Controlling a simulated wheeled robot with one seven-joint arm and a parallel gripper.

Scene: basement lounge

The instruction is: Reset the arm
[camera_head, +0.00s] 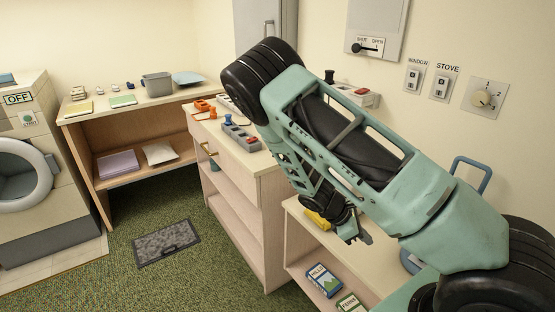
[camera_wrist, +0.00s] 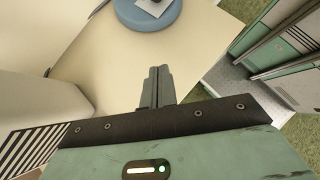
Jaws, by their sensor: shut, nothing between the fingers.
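My green arm (camera_head: 370,150) reaches up across the right half of the head view and folds back down at its dark elbow. My gripper (camera_wrist: 157,70) points forward in the wrist view, with its two grey fingers pressed together and nothing between them. In the head view the lower part of the arm hangs near the low shelf at the right, partly hidden behind the upper link. A pale surface lies beyond the fingers in the wrist view, with a round blue object (camera_wrist: 150,14) on it.
A counter (camera_head: 262,165) with orange and grey items stands close to my arm. A low shelf (camera_head: 300,245) holds boxes (camera_head: 323,279) and a yellow item (camera_head: 317,220). A washing machine (camera_head: 30,165) stands at the left. Green carpet with a grey mat (camera_head: 166,243) is open floor.

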